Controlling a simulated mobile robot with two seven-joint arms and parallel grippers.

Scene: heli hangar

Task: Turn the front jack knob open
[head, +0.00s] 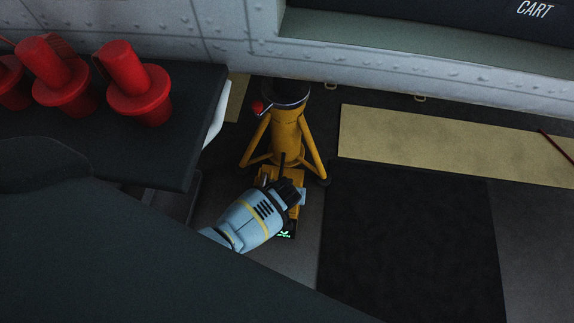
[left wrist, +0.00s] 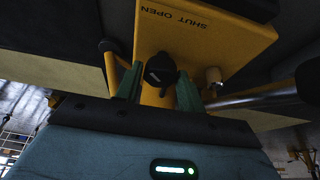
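The yellow front jack (head: 287,135) stands on the floor in the middle of the head view, on splayed legs. My left gripper (head: 292,187) reaches down to its lower front and hides the knob there. In the left wrist view the black knob (left wrist: 160,72) sits on a yellow plate (left wrist: 215,45) marked SHUT and OPEN, the lettering upside down. The green fingers of my left gripper (left wrist: 159,85) stand apart, one on each side of the knob and very close to it. I cannot tell whether they press on it. My right gripper is not in view.
A dark table (head: 190,150) with several red plugs (head: 140,90) is at the left, close to my left arm. A grey riveted wall (head: 340,55) runs behind the jack. Dark floor (head: 410,240) right of the jack is clear. A yellow strip (head: 450,145) lies on it.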

